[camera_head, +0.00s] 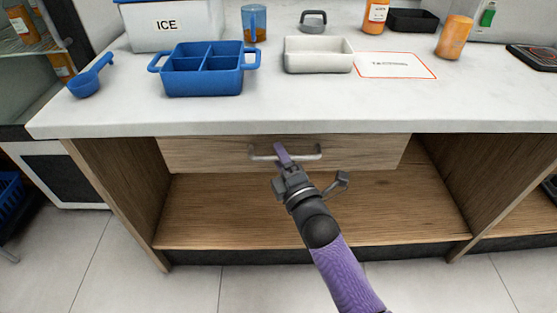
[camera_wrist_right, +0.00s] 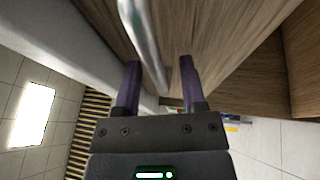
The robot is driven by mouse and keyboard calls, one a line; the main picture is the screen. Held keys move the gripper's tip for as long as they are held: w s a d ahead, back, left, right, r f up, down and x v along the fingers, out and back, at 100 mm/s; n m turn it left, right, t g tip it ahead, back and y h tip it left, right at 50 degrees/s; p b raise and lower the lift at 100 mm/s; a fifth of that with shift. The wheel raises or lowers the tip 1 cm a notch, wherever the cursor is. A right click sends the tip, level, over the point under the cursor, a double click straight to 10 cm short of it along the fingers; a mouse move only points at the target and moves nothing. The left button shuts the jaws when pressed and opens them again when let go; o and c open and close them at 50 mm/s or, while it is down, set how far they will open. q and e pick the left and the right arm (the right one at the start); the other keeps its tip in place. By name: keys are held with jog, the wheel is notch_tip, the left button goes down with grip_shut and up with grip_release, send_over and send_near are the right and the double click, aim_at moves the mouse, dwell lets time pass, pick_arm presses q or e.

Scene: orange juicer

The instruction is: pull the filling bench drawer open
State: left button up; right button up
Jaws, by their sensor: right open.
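The filling bench drawer (camera_head: 205,155) has a pale wood front below the white worktop and looks shut. Its metal bar handle (camera_head: 312,154) runs across the middle of the front. My right gripper (camera_head: 283,156) is at the handle, left of its middle, with its purple fingers pointing at the drawer. In the right wrist view, the handle (camera_wrist_right: 143,40) runs between the two parted fingers of the gripper (camera_wrist_right: 161,82). I cannot tell whether either finger touches the bar. My left gripper is not in view.
On the worktop (camera_head: 300,115) stand a blue divided tray (camera_head: 205,88), a blue scoop (camera_head: 85,83), a white bin (camera_head: 320,60), an ICE box (camera_head: 180,28) and orange bottles (camera_head: 454,38). The open shelf (camera_head: 240,215) under the drawer is empty. The tiled floor in front looks clear.

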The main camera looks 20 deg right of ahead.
jog(key=shift+w, duration=0.25)
grip_shut()
dwell(0.8)
dwell(0.4)
